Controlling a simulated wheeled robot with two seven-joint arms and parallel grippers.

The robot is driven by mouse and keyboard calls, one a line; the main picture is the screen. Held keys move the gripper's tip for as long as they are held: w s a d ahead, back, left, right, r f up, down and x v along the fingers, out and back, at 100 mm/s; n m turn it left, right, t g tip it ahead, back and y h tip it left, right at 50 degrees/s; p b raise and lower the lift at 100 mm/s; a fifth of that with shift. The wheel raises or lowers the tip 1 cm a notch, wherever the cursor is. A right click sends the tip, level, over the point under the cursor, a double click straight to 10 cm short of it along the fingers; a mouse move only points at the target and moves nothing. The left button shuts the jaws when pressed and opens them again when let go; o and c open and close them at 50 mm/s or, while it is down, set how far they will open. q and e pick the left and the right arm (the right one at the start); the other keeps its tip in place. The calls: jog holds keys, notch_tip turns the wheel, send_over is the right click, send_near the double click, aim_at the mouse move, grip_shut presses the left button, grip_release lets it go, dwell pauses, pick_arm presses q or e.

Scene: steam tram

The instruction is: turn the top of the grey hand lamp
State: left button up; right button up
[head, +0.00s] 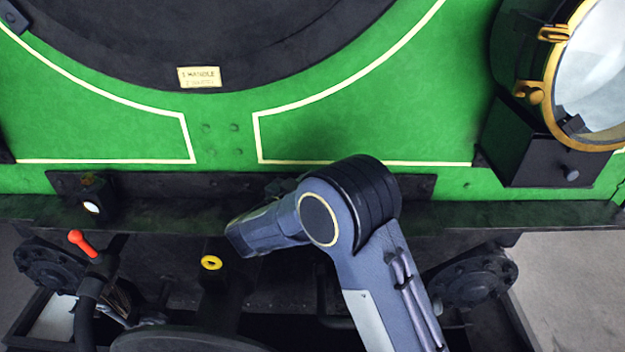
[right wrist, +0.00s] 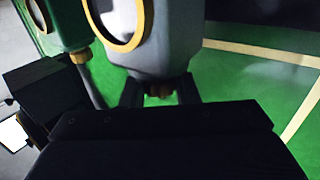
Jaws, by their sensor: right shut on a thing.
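The grey hand lamp (right wrist: 155,50) shows in the right wrist view at the top centre, with a pale round lens in a gold rim. Its brass-coloured top (right wrist: 162,89) points toward the gripper and sits between the two dark fingers. My right gripper (right wrist: 160,93) is shut on that brass top. In the head view my right arm comes in from the lower right, and I cannot make out its gripper or the grey lamp there. My left gripper is not in view.
A green lamp (right wrist: 62,22) with a gold rim stands beside the grey one. A dark box (right wrist: 45,90) is at the left of the wrist view. In the head view a large brass-rimmed headlamp (head: 592,75) is at right, and a red-handled lever (head: 82,243) at lower left.

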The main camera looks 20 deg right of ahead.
jog(key=o, duration=1)
jog(key=shift+c, duration=0.2)
jog(key=b+v, duration=0.1)
jog(key=v, duration=0.6)
jog(key=shift+s+a, duration=0.25)
jog(key=shift+a, duration=0.05)
